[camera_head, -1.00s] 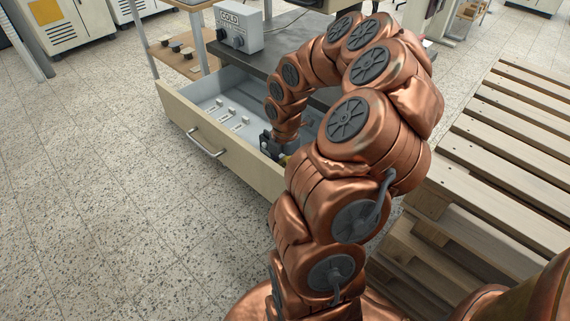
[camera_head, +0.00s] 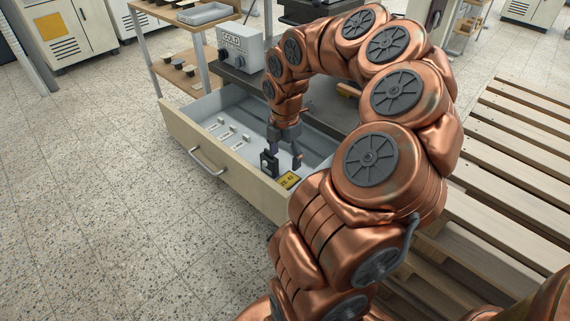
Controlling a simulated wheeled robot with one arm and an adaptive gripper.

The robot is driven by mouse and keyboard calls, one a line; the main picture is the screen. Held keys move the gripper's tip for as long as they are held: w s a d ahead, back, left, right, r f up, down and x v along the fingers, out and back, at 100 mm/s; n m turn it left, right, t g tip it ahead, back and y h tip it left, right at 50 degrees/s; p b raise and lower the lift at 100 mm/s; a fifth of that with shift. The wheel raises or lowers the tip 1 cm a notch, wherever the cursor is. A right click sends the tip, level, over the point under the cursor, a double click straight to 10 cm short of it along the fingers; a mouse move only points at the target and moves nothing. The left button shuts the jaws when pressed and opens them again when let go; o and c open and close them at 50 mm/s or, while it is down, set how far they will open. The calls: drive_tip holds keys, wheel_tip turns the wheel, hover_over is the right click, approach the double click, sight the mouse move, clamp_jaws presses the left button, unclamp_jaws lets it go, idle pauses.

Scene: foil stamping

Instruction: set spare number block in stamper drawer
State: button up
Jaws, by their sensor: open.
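The open drawer (camera_head: 207,159) has a pale wooden front and a grey-white inside. A yellow block (camera_head: 288,180) with dark marks, which looks like the number block, lies in the drawer near its front right corner. Whether a finger touches the dark piece is unclear.
Several small pale labelled strips (camera_head: 229,134) lie on the drawer floor to the left. A grey box marked COLD (camera_head: 240,47) stands on the bench behind. A slatted wooden pallet (camera_head: 510,150) is at the right. The floor left of the drawer is clear.

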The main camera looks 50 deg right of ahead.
drive_tip(key=a+r, duration=0.1)
drive_tip(key=a, duration=0.1)
drive_tip(key=a+r+m, duration=0.1)
drive_tip(key=a, duration=0.2)
drive_tip(key=a+r+m, duration=0.1)
drive_tip(key=a, duration=0.1)
drive_tip(key=shift+a+r, duration=0.35)
drive_tip(key=shift+a, duration=0.05)
drive_tip(key=s+a+m+g, duration=0.2)
drive_tip(key=s+a+m, duration=1.3)
drive_tip(key=a, duration=0.4)
drive_tip(key=shift+s+a+r+m+g, duration=0.3)
drive_tip(key=shift+s+a+r+m, duration=0.1)
drive_tip(key=shift+s, duration=0.1)
